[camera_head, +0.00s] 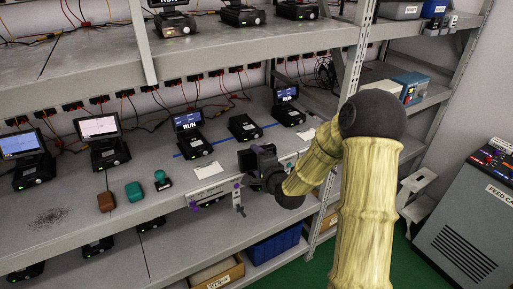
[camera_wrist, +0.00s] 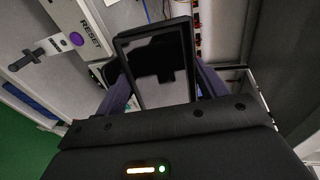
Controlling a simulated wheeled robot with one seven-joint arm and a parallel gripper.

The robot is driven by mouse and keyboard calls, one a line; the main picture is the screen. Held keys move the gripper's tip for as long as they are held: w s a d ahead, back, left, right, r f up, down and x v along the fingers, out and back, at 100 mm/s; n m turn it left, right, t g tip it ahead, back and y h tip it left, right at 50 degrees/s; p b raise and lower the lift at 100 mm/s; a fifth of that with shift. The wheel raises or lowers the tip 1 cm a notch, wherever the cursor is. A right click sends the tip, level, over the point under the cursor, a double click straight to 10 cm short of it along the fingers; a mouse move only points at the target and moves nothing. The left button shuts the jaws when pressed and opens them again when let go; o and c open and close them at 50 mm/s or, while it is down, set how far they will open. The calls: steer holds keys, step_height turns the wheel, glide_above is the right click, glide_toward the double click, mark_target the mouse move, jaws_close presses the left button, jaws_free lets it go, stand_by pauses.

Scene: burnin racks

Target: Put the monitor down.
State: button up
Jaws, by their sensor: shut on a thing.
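My gripper (camera_head: 254,163) is over the front edge of the middle shelf (camera_head: 72,196) in the head view. In the wrist view a dark-framed monitor (camera_wrist: 158,65) with a blank, reflective screen sits between my fingers, which are shut on it. In the head view the monitor is small and dark, hard to separate from the gripper. A black base unit without a screen (camera_head: 243,127) stands on the shelf behind it. A base with a lit RUN monitor stands on each side, left (camera_head: 187,121) and right (camera_head: 286,95).
Two more lit monitors (camera_head: 99,128) (camera_head: 20,143) stand further left. A white card (camera_head: 208,169), a teal-handled stamp (camera_head: 161,179), a teal block (camera_head: 134,191) and a brown block (camera_head: 106,202) lie near the shelf front. A purple RESET button (camera_wrist: 76,39) shows in the wrist view. Cables hang behind.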

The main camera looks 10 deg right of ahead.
steer(key=s+d+f+m+h, duration=0.1)
steer(key=s+f+m+h, duration=0.1)
steer(key=f, duration=1)
steer(key=s+h, duration=0.1)
steer(key=s, duration=0.1)
steer(key=shift+s+f+m, duration=0.15)
steer(key=shift+s+m, duration=0.15)
steer(key=shift+s, duration=0.05)
